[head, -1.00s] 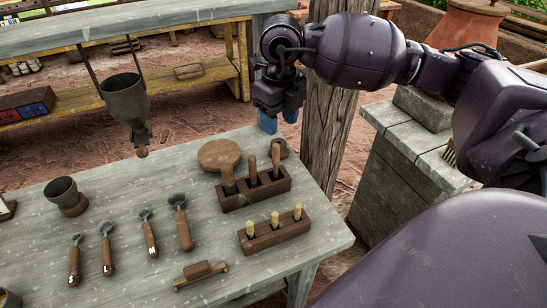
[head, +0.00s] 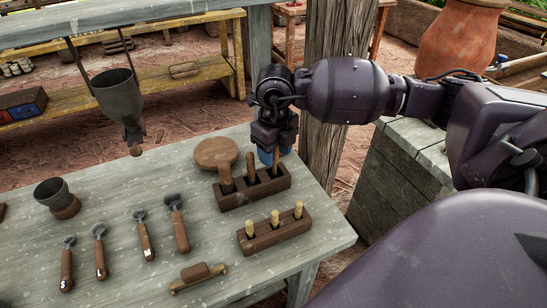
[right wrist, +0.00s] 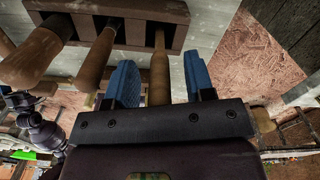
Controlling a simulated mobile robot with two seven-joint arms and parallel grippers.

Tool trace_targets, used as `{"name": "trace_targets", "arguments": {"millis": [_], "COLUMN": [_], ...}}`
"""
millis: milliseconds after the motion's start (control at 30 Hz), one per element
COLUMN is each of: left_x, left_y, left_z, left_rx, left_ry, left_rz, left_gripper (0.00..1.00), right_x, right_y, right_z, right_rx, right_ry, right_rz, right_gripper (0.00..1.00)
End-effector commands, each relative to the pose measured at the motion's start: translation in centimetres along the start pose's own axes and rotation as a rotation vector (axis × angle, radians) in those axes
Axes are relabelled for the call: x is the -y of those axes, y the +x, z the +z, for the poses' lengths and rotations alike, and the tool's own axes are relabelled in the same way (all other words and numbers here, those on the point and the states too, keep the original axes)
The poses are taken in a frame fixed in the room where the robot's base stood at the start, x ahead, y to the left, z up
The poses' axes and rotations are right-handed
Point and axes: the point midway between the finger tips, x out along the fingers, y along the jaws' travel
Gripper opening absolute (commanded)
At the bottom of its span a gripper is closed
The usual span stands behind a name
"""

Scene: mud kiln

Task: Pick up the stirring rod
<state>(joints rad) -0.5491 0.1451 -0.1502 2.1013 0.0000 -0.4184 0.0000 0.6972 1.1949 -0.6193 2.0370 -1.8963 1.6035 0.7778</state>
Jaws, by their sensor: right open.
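A slim wooden rod, likely the stirring rod, stands upright in the right slot of the dark wooden rack (head: 236,199). In the right wrist view the rod (right wrist: 160,70) lies between the two blue fingers, with gaps on both sides. My right gripper (head: 268,156) is open around the upper part of the rod, above the rack, and hides much of it in the head view.
A second rack (head: 273,236) with three pale handles stands in front. Several scoops lie to the left, such as one (head: 176,222), and a small wooden block (head: 198,277) lies near the front. A wooden post (head: 325,150) rises close behind my right gripper.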

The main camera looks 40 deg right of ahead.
Motion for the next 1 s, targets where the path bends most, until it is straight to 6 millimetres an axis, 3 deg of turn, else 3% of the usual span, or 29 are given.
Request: {"name": "trace_targets", "arguments": {"millis": [200,533,833,1000], "left_x": [0.0,0.1,0.3,0.3], "left_y": [0.0,0.0,0.0,-0.1], "left_z": [-0.1,0.2,0.2,-0.2], "left_rx": [-0.001,0.005,0.006,-0.001], "left_ry": [-0.001,0.004,0.012,0.012], "left_rz": [0.000,0.000,0.001,0.000], "left_gripper": [1.00,1.00,1.00,1.00], "right_x": [0.0,0.0,0.0,0.0], "right_y": [0.0,0.0,-0.2,-2.1], "right_z": [0.0,0.0,0.0,0.1], "right_rx": [0.002,0.002,0.003,0.007], "right_ry": [0.000,0.000,0.000,0.001], "right_rz": [0.000,0.000,0.000,-0.001], "right_gripper": [0.49,0.02,0.02,0.02]}}
